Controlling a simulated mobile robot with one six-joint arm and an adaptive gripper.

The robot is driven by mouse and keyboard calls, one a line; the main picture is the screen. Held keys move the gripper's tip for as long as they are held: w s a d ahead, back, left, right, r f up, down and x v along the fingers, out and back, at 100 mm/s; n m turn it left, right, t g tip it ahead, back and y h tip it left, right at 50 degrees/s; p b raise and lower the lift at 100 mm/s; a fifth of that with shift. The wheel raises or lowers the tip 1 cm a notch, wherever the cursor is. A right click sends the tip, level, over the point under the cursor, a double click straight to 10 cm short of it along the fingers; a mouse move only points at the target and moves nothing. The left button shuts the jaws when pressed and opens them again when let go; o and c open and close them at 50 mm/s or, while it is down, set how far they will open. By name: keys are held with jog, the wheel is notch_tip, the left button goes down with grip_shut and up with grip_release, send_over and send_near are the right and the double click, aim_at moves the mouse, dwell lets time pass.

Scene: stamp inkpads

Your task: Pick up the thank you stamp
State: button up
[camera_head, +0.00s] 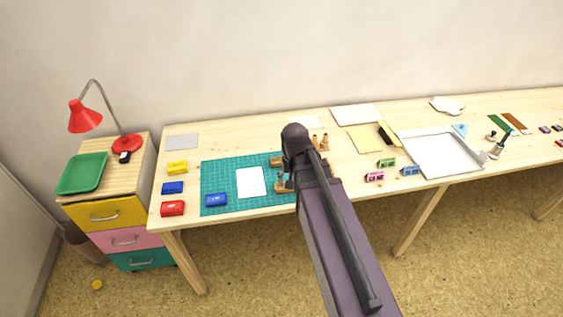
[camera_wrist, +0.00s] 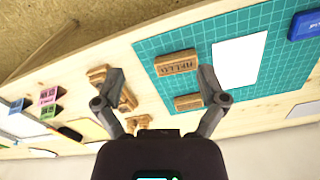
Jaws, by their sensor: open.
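Several wooden stamps lie on the table and green mat. In the wrist view, one mat stamp (camera_wrist: 176,63) has dark lettering that looks like "HELLO". Another mat stamp (camera_wrist: 188,102) sits close to my right finger, its lettering too small to read. More wooden stamps (camera_wrist: 128,99) lie off the mat near my left finger. I cannot tell which is the thank you stamp. My gripper (camera_wrist: 161,73) is open above the stamps, with nothing held between its fingers. In the head view my arm hides part of the stamp area; one stamp (camera_head: 276,161) shows beside it.
The green cutting mat (camera_head: 225,172) bears a white card (camera_head: 251,182) and a blue inkpad (camera_head: 216,199). Yellow (camera_head: 177,167) and red (camera_head: 173,208) inkpads stand at the left. Small pink (camera_head: 374,176) and green (camera_head: 386,163) blocks and a white tray (camera_head: 440,153) lie right of my arm.

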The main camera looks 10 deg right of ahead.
aim_at(280, 159)
jog(key=w+m, duration=1.4)
jog(key=w, duration=0.9)
jog(key=shift+w+d+r, duration=0.15)
jog(key=shift+d, duration=0.1)
notch_tip(280, 159, down, 9)
jog(key=b, duration=0.8)
jog(key=shift+r, duration=0.2)
jog(key=shift+f+b, duration=0.1)
jog(key=shift+b, duration=0.2)
jog(key=shift+w+a+f+b, duration=0.1)
jog(key=shift+f+b, duration=1.15)
jog(key=shift+w+a+f+b, duration=0.1)
jog(key=shift+f+b, duration=1.15)
jog(key=c, duration=1.2)
